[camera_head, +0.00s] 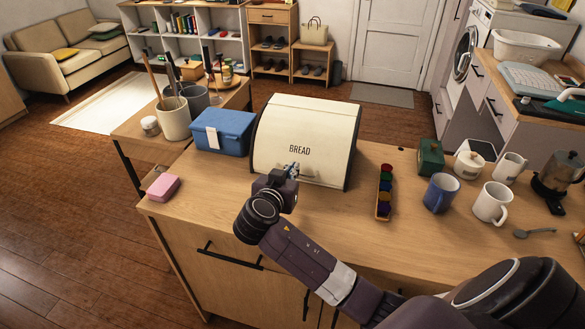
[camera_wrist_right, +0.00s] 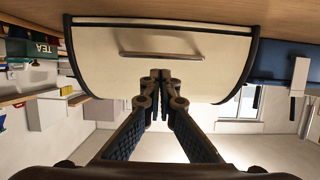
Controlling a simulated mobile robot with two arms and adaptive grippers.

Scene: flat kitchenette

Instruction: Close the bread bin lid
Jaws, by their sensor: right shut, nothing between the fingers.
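The bread bin (camera_head: 304,130) stands on the wooden counter, with cream panels, dark side edges and the word BREAD on its curved lid. The lid is down over the front, with no open gap visible. My right gripper (camera_head: 291,170) is at the lower front of the lid, partly hiding its handle (camera_head: 309,171). In the right wrist view the bin appears upside down, with the bar handle (camera_wrist_right: 160,56) just beyond the fingertips (camera_wrist_right: 161,74). The fingers are together and empty; I cannot tell whether they touch the lid. My left gripper is not in view.
A blue box (camera_head: 223,131) stands close left of the bin, and a pink block (camera_head: 163,187) lies at the counter's left end. A narrow tray of colored items (camera_head: 384,192) and a blue mug (camera_head: 440,193) stand to the right.

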